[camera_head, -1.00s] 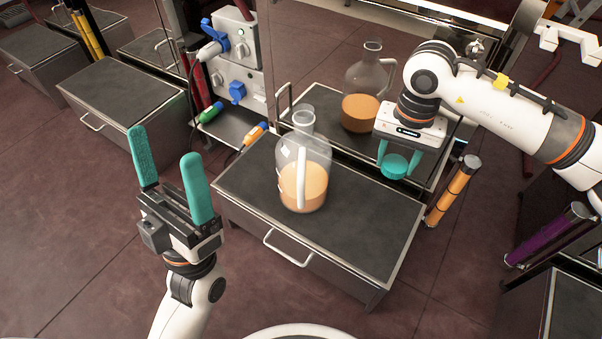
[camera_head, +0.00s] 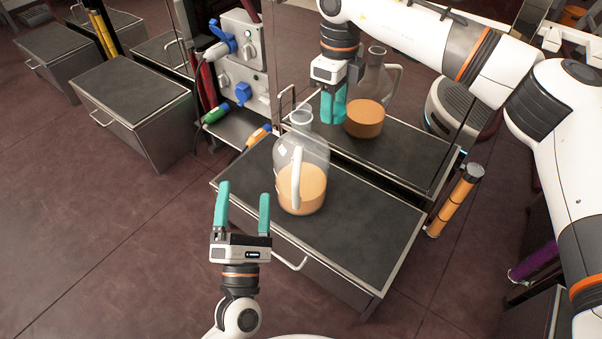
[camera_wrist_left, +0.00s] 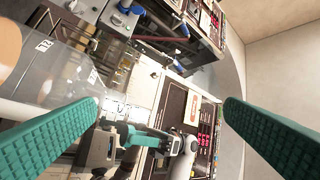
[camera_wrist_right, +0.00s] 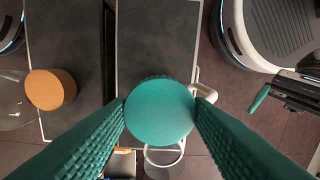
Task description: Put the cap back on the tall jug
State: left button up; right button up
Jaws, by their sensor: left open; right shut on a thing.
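A clear front jug (camera_head: 303,165) with orange liquid and a white handle stands upright on the near cabinet, its neck uncapped. My right gripper (camera_head: 333,102) is shut on a round teal cap (camera_wrist_right: 160,112), held raised at the left of the rear jug in the head view. The cap hides what lies below it. My left gripper (camera_head: 243,192) is open and empty, left of the front jug, which also shows in the left wrist view (camera_wrist_left: 65,75).
The near cabinet top (camera_head: 375,220) is clear right of the front jug. A socket panel (camera_head: 245,60) and hose nozzles (camera_head: 258,137) stand behind left. An orange cylinder (camera_head: 455,200) stands at the cabinet's right side.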

aim_at(294, 202)
pick_arm(q)
jog(key=d+f+n+g+h, duration=0.1)
jog(key=d+f+n, duration=0.1)
jog(key=f, duration=0.3)
jog(key=d+f+n+g+h, duration=0.1)
jog(key=d+f+n+g, duration=0.1)
jog(key=f, duration=0.3)
jog(key=d+f+n+g+h+b, duration=0.1)
jog(key=d+f+n+g, duration=0.1)
jog(key=f+n, duration=0.2)
jog(key=shift+s+f, duration=0.45)
jog(key=shift+f, duration=0.25)
pick_arm(e)
jog(key=w+a+r+m, duration=0.3)
jog(key=a+r+m, duration=0.3)
jog(key=m, duration=0.6)
jog(key=shift+a+m, duration=0.15)
jog(key=shift+m, duration=0.25)
jog(key=shift+w, duration=0.1)
pick_arm(q)
jog(key=x, duration=1.2)
jog(key=shift+a+f, duration=0.1)
grip_shut()
